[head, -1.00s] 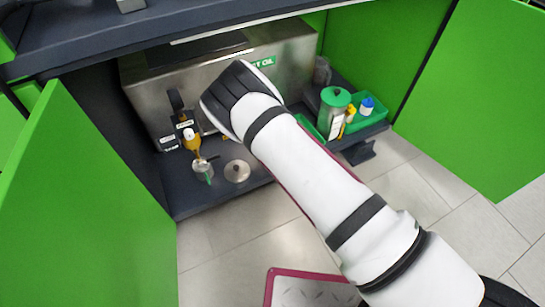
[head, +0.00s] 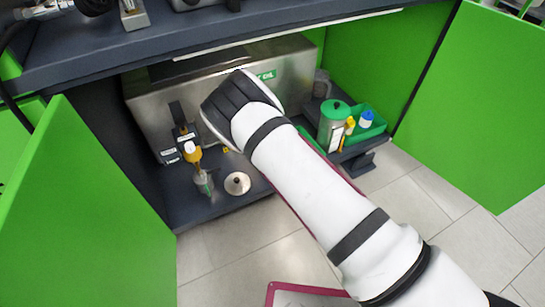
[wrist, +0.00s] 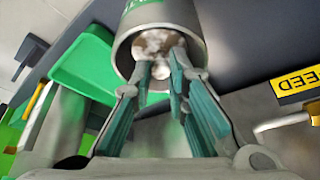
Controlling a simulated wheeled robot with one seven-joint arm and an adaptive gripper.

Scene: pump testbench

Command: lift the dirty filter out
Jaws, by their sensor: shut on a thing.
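Most of the filter is hidden by the fingers and the housing wall. I cannot tell how far it sits inside. In the head view, my white arm and its black-capped wrist cover the gripper and filter.
A steel tank (head: 150,100) stands in the green cabinet. A loose round metal lid (head: 237,183) lies on the shelf, beside a small grey-green container (head: 204,184). An amber bottle (head: 192,152) is left of my arm.

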